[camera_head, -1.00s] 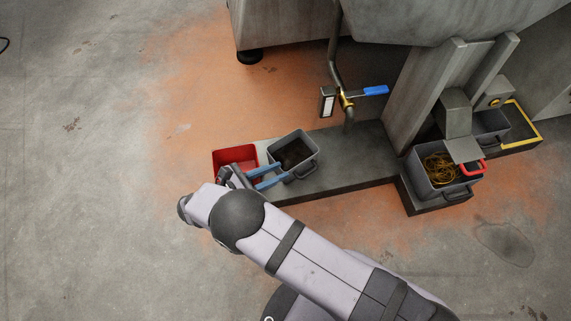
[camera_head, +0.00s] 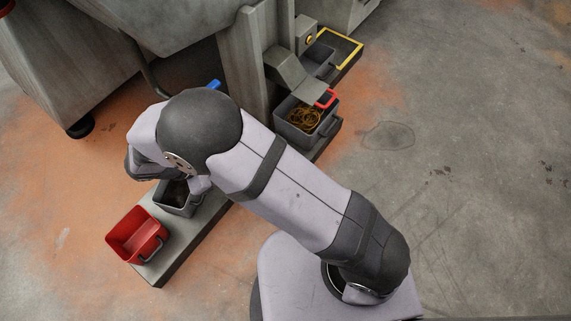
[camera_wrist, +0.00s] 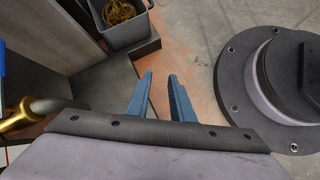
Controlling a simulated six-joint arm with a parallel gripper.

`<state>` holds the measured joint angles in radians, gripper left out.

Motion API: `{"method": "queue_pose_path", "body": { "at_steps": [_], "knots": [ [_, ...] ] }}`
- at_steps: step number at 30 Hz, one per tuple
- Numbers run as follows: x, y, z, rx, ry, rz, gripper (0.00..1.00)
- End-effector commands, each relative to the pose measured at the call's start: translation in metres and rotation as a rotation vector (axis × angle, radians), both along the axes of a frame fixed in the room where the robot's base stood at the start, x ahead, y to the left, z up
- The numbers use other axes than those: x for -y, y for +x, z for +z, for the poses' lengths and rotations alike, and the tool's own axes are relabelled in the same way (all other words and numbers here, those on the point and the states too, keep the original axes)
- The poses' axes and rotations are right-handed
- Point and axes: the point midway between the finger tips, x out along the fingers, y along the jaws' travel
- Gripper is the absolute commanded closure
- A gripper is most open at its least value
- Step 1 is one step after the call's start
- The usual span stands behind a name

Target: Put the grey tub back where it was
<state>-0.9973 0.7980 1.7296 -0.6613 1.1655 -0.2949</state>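Three grey tubs show in the head view. One grey tub (camera_head: 178,208) with dark contents stands on the low plinth beside the red tub, partly covered by my arm. A second grey tub (camera_head: 289,134) holds golden coiled strands under a metal chute; it also shows in the wrist view (camera_wrist: 127,36). A third grey tub (camera_head: 320,64) stands behind the chute, near a yellow-edged area. My gripper (camera_wrist: 160,76) has its two blue fingers apart with nothing between them. It points toward the floor beside the coil tub's base. In the head view my arm hides the fingers.
A red tub (camera_head: 136,236) stands at the plinth's near end. A blue valve handle (camera_head: 213,84) and an upright machine post (camera_head: 243,62) are close beyond my arm. A yellow-edged bay (camera_head: 350,45) lies at the back. Open floor (camera_head: 460,170) is on the right.

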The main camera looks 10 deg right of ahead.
Motion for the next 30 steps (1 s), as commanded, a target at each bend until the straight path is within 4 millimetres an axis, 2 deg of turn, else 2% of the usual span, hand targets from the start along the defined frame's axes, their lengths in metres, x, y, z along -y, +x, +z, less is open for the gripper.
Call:
{"method": "queue_pose_path", "body": {
  "at_steps": [1,6,12,16,21,30],
  "knots": [
    [0.028,0.004,0.012,0.000,0.062,-0.131,0.79],
    [0.103,-0.009,0.038,0.028,0.270,-0.556,0.79],
    [0.168,-0.042,0.061,0.132,0.497,-1.051,0.79],
    [0.193,-0.063,0.069,0.219,0.614,-1.318,0.79],
    [0.210,-0.081,0.073,0.314,0.712,-1.548,0.79],
    [0.216,-0.088,0.074,0.362,0.756,-1.652,0.79]
  ]
}}
